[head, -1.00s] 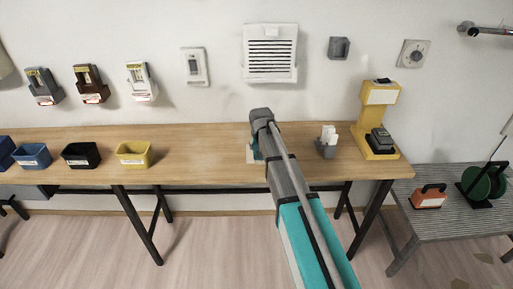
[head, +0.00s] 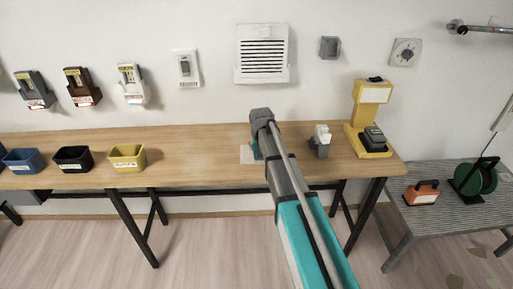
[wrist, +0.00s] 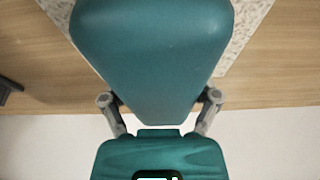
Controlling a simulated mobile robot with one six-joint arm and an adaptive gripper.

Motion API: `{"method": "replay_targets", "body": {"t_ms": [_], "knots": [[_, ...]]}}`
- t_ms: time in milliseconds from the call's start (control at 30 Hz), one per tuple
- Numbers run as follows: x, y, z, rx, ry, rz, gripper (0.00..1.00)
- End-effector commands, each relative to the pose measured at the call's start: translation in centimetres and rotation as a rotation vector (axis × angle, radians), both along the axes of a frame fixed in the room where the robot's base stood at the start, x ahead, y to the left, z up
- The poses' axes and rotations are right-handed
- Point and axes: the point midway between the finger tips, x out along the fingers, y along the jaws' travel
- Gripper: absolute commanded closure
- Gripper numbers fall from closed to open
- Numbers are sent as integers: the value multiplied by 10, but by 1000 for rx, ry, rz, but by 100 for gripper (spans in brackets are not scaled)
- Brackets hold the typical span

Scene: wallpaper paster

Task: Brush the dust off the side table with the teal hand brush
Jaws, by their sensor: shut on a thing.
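The teal hand brush (wrist: 150,45) fills the upper middle of the wrist view. My gripper (wrist: 158,98) is shut on it, with one grey finger on each side of its narrow end. In the head view only a bit of teal (head: 256,149) shows beside my arm, over the wooden workbench; my arm hides the rest. The low grey side table (head: 425,218) stands at the far right, apart from the brush. I cannot make out dust on its top at this size.
A pale speckled sheet (head: 245,154) lies on the wooden workbench (head: 200,150) under the brush. A yellow stand (head: 366,118) and a grey holder (head: 320,142) are on its right part. An orange box (head: 421,192) and a green reel (head: 475,178) stand on the side table.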

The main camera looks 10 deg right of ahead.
Motion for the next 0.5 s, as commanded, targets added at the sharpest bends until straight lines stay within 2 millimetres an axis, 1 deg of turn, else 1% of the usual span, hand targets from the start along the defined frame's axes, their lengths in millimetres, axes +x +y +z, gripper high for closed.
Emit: {"method": "replay_targets", "body": {"t_ms": [267,500], "knots": [[0,-2,0,0,0,0,70],[-1,-16,-2,0,0,-1,70]]}}
